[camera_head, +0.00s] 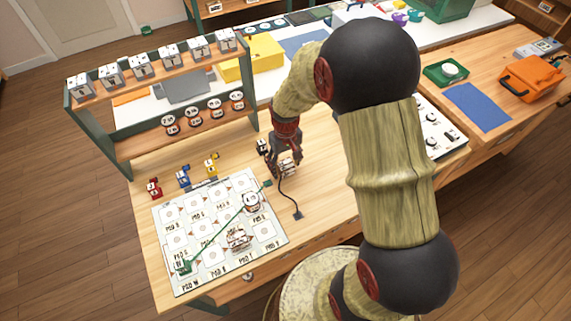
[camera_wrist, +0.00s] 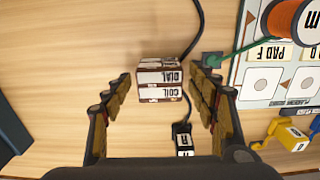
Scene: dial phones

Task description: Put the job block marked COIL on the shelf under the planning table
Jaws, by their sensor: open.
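A small white block with brown bands (camera_wrist: 162,82) sits on the wooden table. Its small lettering seems to read COIL and DIAL. My gripper (camera_wrist: 160,90) is open, with one finger on each side of the block and gaps between in the wrist view. In the head view my gripper (camera_head: 287,152) reaches down over the same block (camera_head: 288,168), partly hiding it. The planning table (camera_head: 150,215) carries the board of lettered pads (camera_head: 172,283). The shelf under it is hidden by the tabletop.
A black cable (camera_wrist: 190,32) runs close to the block, with a small dark piece (camera_wrist: 184,140) near my gripper. A green cord crosses the board to a spool (camera_wrist: 295,20). Red, blue and yellow clips (camera_head: 184,177) stand behind the board. A rack (camera_head: 122,140) of blocks stands at the back left.

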